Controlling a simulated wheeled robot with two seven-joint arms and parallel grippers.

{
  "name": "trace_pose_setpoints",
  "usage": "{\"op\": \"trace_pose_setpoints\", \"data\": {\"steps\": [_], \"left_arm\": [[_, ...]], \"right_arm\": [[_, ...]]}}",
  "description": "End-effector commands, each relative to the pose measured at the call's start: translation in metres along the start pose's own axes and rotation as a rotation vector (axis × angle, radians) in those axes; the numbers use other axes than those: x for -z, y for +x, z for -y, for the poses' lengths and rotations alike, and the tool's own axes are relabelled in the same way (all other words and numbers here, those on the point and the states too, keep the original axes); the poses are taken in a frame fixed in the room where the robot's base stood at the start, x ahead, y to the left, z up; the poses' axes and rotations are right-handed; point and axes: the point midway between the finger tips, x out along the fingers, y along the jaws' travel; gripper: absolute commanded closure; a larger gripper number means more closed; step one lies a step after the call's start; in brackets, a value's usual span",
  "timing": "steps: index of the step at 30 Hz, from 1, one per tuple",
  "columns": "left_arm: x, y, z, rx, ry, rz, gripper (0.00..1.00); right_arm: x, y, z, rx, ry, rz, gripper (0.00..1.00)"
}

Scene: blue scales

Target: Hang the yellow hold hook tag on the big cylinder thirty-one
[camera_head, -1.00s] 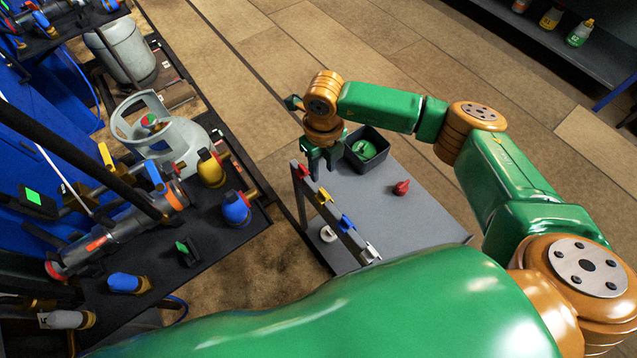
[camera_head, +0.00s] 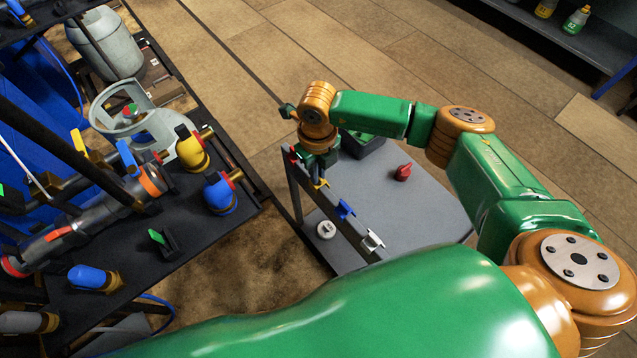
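The yellow hook tag (camera_head: 320,185) hangs on the rail (camera_head: 335,207) of a small grey cart. My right gripper (camera_head: 318,168) is right above the yellow tag, fingers pointing down at it. The fingers are small and partly overlap the rail, so I cannot tell whether they touch or grip the tag. Another grey cylinder (camera_head: 108,42) stands farther back. I cannot read a number on either. My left gripper is not in view.
A blue tag (camera_head: 344,209) and a white tag (camera_head: 373,241) hang farther along the rail. Pipes and valves crowd the bench (camera_head: 190,235).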

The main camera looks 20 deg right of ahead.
Motion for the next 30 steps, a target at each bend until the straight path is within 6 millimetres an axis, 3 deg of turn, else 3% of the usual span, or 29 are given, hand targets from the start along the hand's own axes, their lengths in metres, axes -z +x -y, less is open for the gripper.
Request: {"op": "trace_pose_setpoints", "data": {"steps": [8, 24, 30], "left_arm": [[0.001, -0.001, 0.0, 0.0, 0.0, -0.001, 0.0], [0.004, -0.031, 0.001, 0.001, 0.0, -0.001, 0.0], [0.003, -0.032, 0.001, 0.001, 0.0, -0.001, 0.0]], "right_arm": [[0.0, -0.001, 0.0, 0.0, 0.0, 0.0, 1.0], [0.0, -0.038, 0.0, -0.001, 0.0, 0.0, 1.0], [0.0, -0.04, 0.0, 0.0, 0.0, 0.0, 1.0]]}}
